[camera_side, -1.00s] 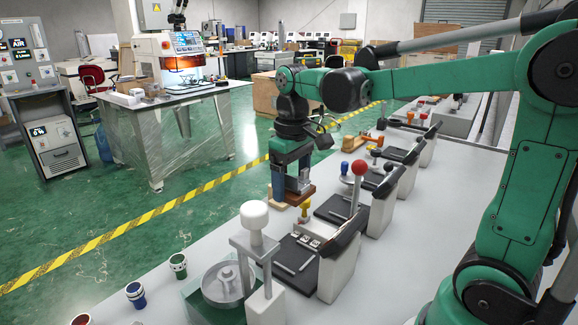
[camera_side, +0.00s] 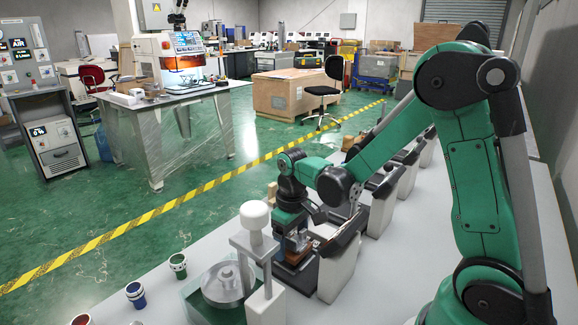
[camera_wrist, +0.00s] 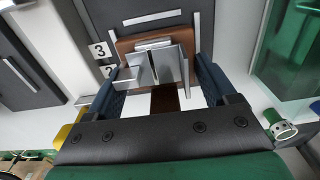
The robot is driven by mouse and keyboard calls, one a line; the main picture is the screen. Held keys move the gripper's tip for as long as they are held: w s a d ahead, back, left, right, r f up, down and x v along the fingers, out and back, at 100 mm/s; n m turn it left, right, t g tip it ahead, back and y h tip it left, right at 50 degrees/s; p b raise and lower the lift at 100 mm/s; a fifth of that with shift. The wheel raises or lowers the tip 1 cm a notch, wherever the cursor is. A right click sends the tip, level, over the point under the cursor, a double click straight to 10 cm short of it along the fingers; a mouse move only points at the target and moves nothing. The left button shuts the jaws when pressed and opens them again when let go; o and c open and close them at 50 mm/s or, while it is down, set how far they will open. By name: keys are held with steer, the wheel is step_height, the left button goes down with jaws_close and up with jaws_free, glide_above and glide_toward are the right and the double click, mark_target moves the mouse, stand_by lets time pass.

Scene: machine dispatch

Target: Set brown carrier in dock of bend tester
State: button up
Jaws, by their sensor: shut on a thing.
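My gripper (camera_wrist: 162,85) is shut on the grey metal block (camera_wrist: 155,66) of the brown carrier (camera_wrist: 125,46), with a blue-padded finger on each side. In the wrist view the carrier lies over a dark dock plate (camera_wrist: 105,12), close to its pale rails. In the side view my gripper (camera_side: 290,245) is low over the dark plate (camera_side: 296,277) of the station just beyond the white-knobbed machine. The carrier is mostly hidden by my arm there. I cannot tell whether it touches the plate.
A machine with a white knob (camera_side: 255,214) and a metal disc (camera_side: 222,284) stands close in front. Several coloured jars, one blue (camera_side: 136,293), stand at the bench's left edge. More dark stations stand in a row behind. Number tags (camera_wrist: 99,50) lie beside the carrier.

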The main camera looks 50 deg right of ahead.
steer(key=shift+f, duration=0.35)
steer(key=shift+f, duration=0.25)
steer(key=o, duration=1.2)
steer(key=shift+o, duration=0.2)
steer(key=shift+r, duration=0.1)
step_height(320, 180, up, 13)
steer(key=s+a+f+t, duration=0.1)
steer(key=s+a+t, duration=0.3)
steer(key=t, duration=0.3)
steer(key=shift+s+a, duration=0.2)
steer(key=shift+a, duration=0.55)
